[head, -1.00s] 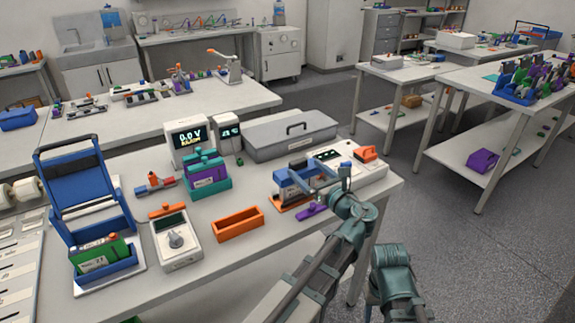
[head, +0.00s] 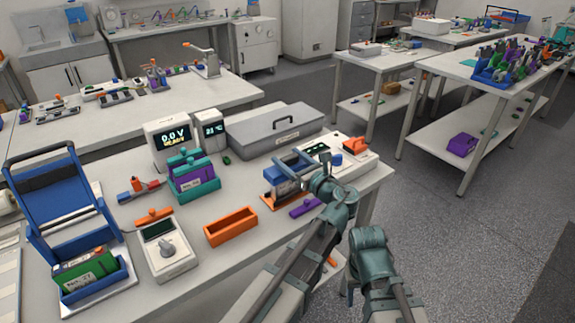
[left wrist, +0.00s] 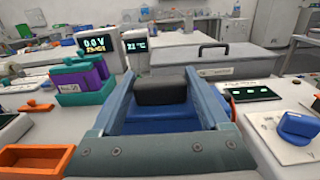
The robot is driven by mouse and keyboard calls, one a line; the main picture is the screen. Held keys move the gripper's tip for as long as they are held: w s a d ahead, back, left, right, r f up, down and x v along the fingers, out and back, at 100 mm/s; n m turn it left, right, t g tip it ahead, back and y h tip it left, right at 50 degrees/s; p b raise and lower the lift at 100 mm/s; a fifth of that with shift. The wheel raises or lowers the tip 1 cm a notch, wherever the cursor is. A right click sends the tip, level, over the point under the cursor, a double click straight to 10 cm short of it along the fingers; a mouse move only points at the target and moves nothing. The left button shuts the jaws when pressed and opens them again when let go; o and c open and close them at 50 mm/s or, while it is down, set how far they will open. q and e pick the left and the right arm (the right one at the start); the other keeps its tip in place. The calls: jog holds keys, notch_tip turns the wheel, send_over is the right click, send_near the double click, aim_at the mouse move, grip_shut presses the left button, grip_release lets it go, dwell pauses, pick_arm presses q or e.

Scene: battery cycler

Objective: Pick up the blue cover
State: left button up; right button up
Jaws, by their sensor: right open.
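A tall blue frame with a black top bar (head: 45,190) leans upright at the left, behind a green battery (head: 87,271). Of my right arm only links show; its gripper is not visible.
A grey lidded case (head: 276,133) stands behind the blue block. An empty orange tray (head: 231,227), a white meter (head: 168,252) and a teal holder (head: 192,178) stand to the left. A purple piece (head: 305,207) lies in front. A small blue part (left wrist: 300,126) stands at right.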

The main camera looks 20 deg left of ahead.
pick_arm(q)
jog(key=c, duration=1)
jog(key=shift+r, duration=0.15)
pick_arm(e)
jog(key=shift+r, duration=0.15)
